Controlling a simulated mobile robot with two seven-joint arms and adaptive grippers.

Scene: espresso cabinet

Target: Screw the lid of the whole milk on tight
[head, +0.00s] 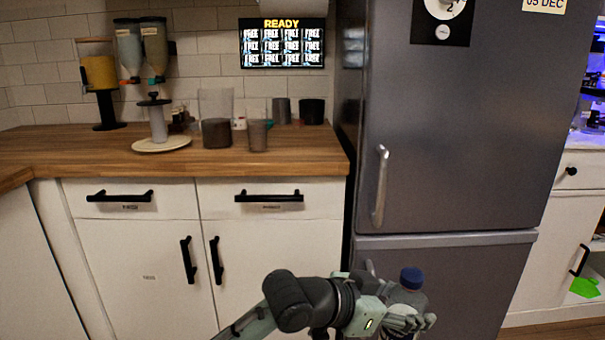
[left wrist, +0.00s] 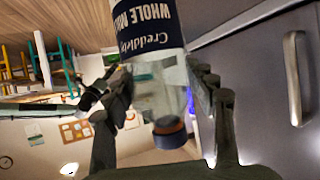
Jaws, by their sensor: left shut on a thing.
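The whole milk bottle (head: 417,297) is held roughly upright in front of the fridge at the lower middle of the head view. Its blue lid (head: 411,278) sits at the top of the bottle; I cannot tell how tight it is. My left gripper (head: 406,319) is shut around the bottle. In the left wrist view the bottle's dark label (left wrist: 145,25) reads "Whole" and the blue lid (left wrist: 168,130) shows at the neck end. The fingers of my left gripper (left wrist: 160,92) stand on both sides of the bottle. My right gripper is not in view.
The grey fridge (head: 455,130) is closed, with a vertical handle (head: 381,186). A wooden counter (head: 300,160) at left holds dispensers, cups and a round stand (head: 162,144). White drawers and cupboards (head: 135,200) below are closed. A green item (head: 584,287) lies at far right.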

